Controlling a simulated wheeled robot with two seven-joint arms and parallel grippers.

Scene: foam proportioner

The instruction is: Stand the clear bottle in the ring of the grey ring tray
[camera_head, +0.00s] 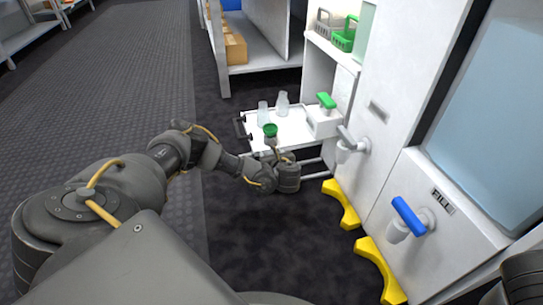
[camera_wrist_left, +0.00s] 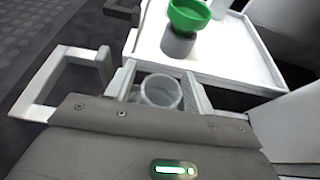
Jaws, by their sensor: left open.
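Two clear bottles stand upright at the back of the white shelf tray in the head view, a left one (camera_head: 262,113) and a right one (camera_head: 282,104). My left gripper (camera_head: 274,153) is at the front edge of this white tray (camera_head: 295,132). In the left wrist view the left gripper (camera_wrist_left: 160,72) is open. A clear, round-rimmed vessel (camera_wrist_left: 160,90) shows between its fingers; I cannot tell whether they touch it or whether it is a bottle. I cannot make out a grey ring tray. My right gripper is not in view.
A green cup (camera_head: 270,130) stands above a grey base near the gripper. A white dispenser with a green handle (camera_head: 326,101) is right of the tray. Taps with grey and blue (camera_head: 408,215) handles stick out from the white cabinet. Yellow floor pieces (camera_head: 342,203) lie below.

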